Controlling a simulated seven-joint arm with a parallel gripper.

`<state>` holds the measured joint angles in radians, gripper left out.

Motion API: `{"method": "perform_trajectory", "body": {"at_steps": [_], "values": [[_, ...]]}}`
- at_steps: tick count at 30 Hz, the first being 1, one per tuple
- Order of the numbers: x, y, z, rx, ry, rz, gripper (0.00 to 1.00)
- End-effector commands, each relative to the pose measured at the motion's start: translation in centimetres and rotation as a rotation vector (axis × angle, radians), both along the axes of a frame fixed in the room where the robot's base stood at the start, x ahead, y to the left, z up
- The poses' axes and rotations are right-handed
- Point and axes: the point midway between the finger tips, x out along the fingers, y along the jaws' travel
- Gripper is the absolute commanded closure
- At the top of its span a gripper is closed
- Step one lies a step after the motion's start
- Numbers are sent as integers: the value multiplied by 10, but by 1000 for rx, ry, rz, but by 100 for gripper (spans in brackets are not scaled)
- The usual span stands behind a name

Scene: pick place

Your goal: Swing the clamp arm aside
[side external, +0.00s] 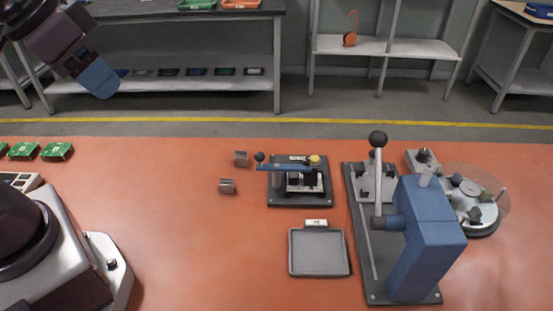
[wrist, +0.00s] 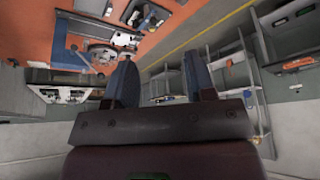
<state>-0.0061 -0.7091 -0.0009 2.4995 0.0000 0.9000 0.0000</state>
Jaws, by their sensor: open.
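The clamp fixture (side external: 299,199) sits on the orange bench on a dark square base plate. Its blue clamp arm (side external: 283,168) lies across the top of the fixture, with a black ball knob (side external: 259,157) at its left end. A yellow knob (side external: 314,159) shows at the fixture's right. My gripper (side external: 99,79) is raised at the upper left of the side view, far from the clamp and touching nothing. In the wrist view my gripper (wrist: 161,72) shows two blue fingers spread apart with nothing between them. The fixture appears small at the top of the wrist view (wrist: 148,16).
A blue lever press (side external: 425,240) stands right of the fixture, beside a round turntable (side external: 477,222). A grey tray (side external: 319,254) lies in front. Two small metal cylinders (side external: 227,187) (side external: 241,158) lie left of it. Green boards (side external: 56,152) are at far left. The bench's left middle is clear.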

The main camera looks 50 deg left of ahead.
Motion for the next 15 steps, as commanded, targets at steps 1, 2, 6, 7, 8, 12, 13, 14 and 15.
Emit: {"method": "perform_trajectory", "body": {"at_steps": [1, 2, 6, 7, 8, 12, 13, 14, 15], "values": [[3, 0, -8, 2, 43, 2, 50], [7, 0, -11, 3, 66, 3, 50], [39, -1, -20, 12, 177, -6, 50], [48, -1, -22, 15, 201, -15, 50], [56, -1, -24, 18, 225, -26, 50], [99, -5, -39, 35, 329, -115, 50], [109, -5, -43, 37, 350, -138, 50], [118, -6, -48, 39, 369, -165, 50], [130, -8, -55, 41, 398, -203, 50]]}}
